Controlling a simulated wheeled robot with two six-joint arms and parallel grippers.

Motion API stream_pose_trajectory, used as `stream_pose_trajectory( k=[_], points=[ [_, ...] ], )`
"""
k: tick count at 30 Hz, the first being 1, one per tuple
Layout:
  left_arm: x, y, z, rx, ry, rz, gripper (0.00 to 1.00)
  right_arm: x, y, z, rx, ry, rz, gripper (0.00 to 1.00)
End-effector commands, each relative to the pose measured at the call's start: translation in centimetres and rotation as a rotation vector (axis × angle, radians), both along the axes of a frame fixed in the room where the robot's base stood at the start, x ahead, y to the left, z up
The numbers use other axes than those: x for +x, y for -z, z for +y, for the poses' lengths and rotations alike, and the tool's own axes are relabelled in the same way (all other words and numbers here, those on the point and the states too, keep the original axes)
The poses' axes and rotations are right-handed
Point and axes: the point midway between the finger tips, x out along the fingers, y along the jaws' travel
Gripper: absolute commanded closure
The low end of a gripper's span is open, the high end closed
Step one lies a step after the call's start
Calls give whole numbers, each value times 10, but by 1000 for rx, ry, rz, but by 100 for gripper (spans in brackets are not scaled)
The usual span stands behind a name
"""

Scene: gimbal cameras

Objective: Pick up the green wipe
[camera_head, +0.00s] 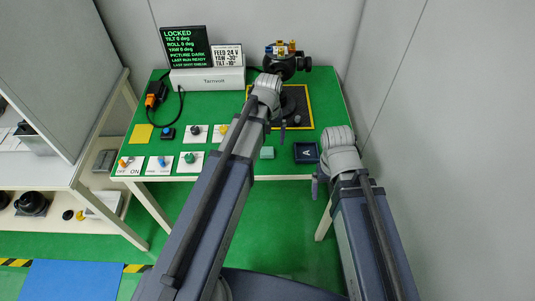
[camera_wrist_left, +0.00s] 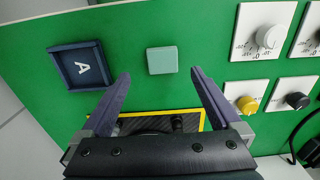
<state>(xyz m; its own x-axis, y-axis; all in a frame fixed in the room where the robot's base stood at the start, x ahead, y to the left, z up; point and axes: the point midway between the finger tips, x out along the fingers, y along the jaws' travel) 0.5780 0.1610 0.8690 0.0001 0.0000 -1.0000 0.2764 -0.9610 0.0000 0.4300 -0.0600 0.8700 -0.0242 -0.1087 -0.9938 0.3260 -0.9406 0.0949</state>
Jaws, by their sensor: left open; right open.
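The green wipe (camera_head: 267,152) is a small pale teal square lying flat near the front edge of the green table. It also shows in the left wrist view (camera_wrist_left: 162,60), beyond my fingertips and centred between them. My left gripper (camera_wrist_left: 160,74) is open and empty, with its two purple fingers apart on either side of the wipe's line. In the head view my left gripper (camera_head: 281,130) is partly hidden by its wrist, just behind the wipe. My right gripper (camera_head: 316,185) is at the table's front right, mostly hidden by its own arm.
A dark blue tray marked A (camera_head: 306,153) lies right of the wipe. Several knob panels (camera_head: 190,161) stand to its left. Behind are a yellow-bordered black mat (camera_head: 305,118), a camera gimbal (camera_head: 285,62) and a Tarnvolt box with a screen (camera_head: 208,78). A wall closes the right side.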

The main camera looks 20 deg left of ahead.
Motion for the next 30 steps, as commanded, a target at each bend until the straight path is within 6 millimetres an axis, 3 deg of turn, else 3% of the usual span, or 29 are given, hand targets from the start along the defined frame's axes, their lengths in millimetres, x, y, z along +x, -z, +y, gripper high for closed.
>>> stream_pose_trajectory(
  k=[12,22,30],
  points=[
    [-1,48,3,0,0,0,3,0,48,0,0,0,0,9],
    [-1,50,3,0,0,0,3,0,50,0,0,0,0,9],
    [-1,50,3,0,0,0,32,0,50,0,0,0,0,9]
  ],
)
